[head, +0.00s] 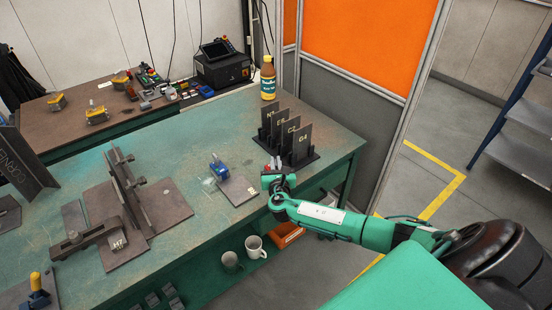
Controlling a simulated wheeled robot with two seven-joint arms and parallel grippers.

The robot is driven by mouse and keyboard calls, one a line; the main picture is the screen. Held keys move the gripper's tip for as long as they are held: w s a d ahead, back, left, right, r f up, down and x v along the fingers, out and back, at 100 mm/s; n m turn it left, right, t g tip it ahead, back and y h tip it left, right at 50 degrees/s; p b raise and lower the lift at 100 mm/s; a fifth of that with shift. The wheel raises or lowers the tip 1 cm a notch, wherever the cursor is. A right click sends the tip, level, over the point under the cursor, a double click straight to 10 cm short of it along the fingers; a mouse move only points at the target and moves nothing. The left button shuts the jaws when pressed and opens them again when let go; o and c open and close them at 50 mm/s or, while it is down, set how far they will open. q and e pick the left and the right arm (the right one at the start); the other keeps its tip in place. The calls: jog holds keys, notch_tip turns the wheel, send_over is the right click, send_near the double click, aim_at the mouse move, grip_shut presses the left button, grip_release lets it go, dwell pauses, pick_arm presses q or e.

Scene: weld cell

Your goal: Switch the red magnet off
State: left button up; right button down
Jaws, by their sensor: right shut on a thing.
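My right gripper (274,178) is over the right edge of the green work table (180,250), beside the black rack. Its fingers are small and partly hidden by my own wrist. Small red parts (271,166) show at the fingertips; they look like the red magnet, mostly hidden by the gripper. The jaws are shut on it. I cannot make out the position of its switch. My left gripper is not in view.
A blue magnet (219,170) sits by a grey plate (239,190) left of my gripper. A rack of upright labelled plates (290,138) and a yellow bottle (268,78) stand behind. A steel fixture (125,190) stands left. Mugs (255,247) are below the table's front edge.

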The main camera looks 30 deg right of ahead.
jog(key=m+g+h, duration=0.2)
jog(key=m+h, duration=0.1)
jog(key=shift+a+g+h, duration=0.15)
jog(key=shift+g+h, duration=0.15)
jog(key=shift+h, duration=0.1)
jog(key=m+g+h, duration=0.2)
jog(key=g, duration=0.1)
jog(key=shift+w+f+m+h, duration=0.1)
jog(key=shift+m+h, duration=0.2)
jog(key=shift+h, duration=0.1)
jog(key=m+g+h+b, duration=0.1)
jog(key=g, duration=0.1)
jog(key=m+g+h+b, duration=0.1)
jog(key=m+g, duration=0.1)
jog(key=g, duration=0.1)
jog(key=shift+w+f+m, duration=0.1)
jog(key=shift+m, duration=0.2)
jog(key=m+g+h+b, duration=0.1)
jog(key=m+g+b, duration=0.1)
jog(key=m+g, duration=0.1)
jog(key=shift+g+b, duration=0.3)
jog(key=shift+g, duration=0.5)
jog(key=shift+r+m+g, duration=0.2)
jog(key=shift+m+g, duration=0.2)
jog(key=shift+g, duration=0.2)
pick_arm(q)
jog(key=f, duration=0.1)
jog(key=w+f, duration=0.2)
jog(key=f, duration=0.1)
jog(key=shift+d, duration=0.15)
